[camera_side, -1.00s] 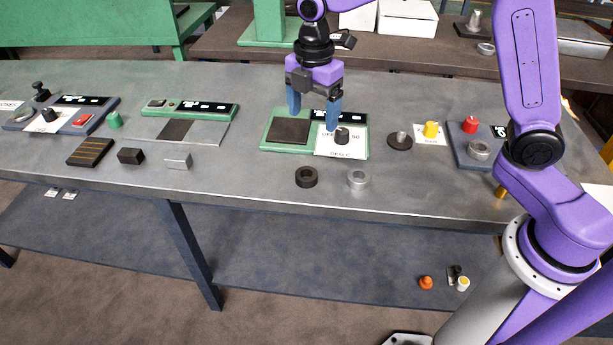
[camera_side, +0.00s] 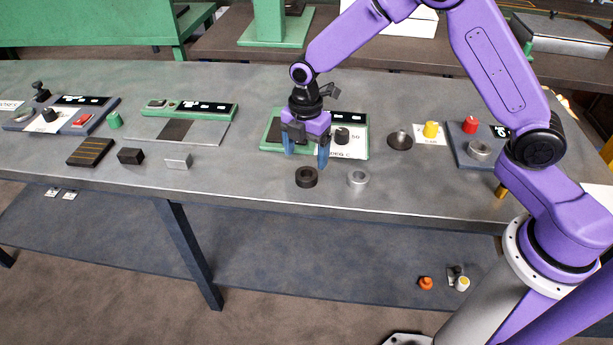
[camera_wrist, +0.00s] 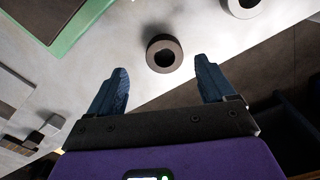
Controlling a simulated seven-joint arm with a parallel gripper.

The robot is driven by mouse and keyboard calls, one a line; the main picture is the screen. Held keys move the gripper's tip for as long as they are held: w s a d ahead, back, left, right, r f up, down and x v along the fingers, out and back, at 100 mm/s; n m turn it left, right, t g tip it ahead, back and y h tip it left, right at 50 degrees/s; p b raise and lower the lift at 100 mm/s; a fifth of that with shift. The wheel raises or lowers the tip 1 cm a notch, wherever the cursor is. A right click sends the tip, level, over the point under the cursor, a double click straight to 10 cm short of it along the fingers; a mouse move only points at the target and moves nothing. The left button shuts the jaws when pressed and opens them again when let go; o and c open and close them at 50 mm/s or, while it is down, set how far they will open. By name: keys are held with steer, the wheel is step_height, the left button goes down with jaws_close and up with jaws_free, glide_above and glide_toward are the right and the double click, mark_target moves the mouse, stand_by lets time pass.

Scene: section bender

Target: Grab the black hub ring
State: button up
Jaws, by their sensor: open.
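The black hub ring (camera_side: 306,177) lies flat on the workbench near its front edge, its hole facing up. In the wrist view the black hub ring (camera_wrist: 164,53) is ahead of the fingertips, roughly centred between them. My gripper (camera_side: 305,160) is open and empty, with blue fingers pointing down, above and slightly behind the ring. In the wrist view my gripper (camera_wrist: 163,77) has a wide gap between its fingers. The fingers appear apart from the ring.
A silver ring (camera_side: 358,179) lies right of the black one. A green-framed device (camera_side: 270,143) with a black knob (camera_side: 342,136) stands behind. A dark block (camera_side: 131,156) and a light block (camera_side: 178,161) lie left. The bench's front edge (camera_side: 250,206) is close.

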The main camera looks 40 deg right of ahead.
mark_target(306, 170)
steer(key=shift+s+a+f, duration=0.1)
steer(key=shift+s+f, duration=0.1)
steer(key=shift+f, duration=1.25)
steer(key=shift+s+a+f, duration=0.1)
steer(key=shift+s+f, duration=0.05)
steer(key=shift+f, duration=1.25)
steer(key=shift+r, duration=0.1)
steer(key=c, duration=1.4)
steer(key=shift+o, duration=0.2)
